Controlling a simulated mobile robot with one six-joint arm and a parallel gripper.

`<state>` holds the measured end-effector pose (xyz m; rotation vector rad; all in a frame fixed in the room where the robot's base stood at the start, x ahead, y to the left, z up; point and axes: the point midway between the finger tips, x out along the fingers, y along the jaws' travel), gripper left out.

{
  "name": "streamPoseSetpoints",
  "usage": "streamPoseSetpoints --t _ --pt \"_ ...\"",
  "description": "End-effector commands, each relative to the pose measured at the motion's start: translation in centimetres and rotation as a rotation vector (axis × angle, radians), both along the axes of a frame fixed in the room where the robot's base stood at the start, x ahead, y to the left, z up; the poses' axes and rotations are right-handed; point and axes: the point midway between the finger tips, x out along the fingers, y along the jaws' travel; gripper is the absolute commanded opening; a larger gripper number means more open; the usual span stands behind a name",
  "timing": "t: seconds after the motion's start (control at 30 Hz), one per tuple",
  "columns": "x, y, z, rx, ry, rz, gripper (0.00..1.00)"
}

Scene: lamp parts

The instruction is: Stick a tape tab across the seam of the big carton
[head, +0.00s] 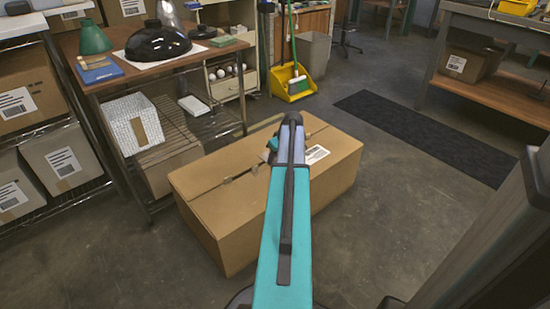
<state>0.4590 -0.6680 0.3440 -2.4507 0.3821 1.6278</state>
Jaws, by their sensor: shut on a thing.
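The big carton (225,205) stands closed on the floor in the middle of the head view. A dark seam runs lengthwise along its top, and a white label is on the right part of the top. My teal arm reaches over the carton and covers the middle of the seam. My gripper (266,158) shows only in small part, left of the arm, low over the carton top near the seam. It is shut on a small pale piece, seemingly the tape tab (255,168). Whether the tab touches the carton cannot be told.
A wooden bench (190,52) with a black lamp shade (157,44) and a green shade (92,38) stands behind left. Shelves with cartons are at the left. The floor right of the carton is clear.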

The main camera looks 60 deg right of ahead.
Motion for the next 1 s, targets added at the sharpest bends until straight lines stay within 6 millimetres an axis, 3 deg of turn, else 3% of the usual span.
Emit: streamPoseSetpoints --t 0.17,0.2,0.33,0.73,1.0 --pt "0.0 0.0 -0.2 0.002 0.003 0.0 0.08" --pt "0.0 0.0 -0.2 0.002 0.003 0.0 0.32" --pt "0.0 0.0 -0.2 0.002 0.003 0.0 0.51" --pt "-0.1 0.1 0.3 0.001 0.002 0.0 0.51" --pt "-1.1 0.4 2.8 0.0 0.001 0.0 0.51"
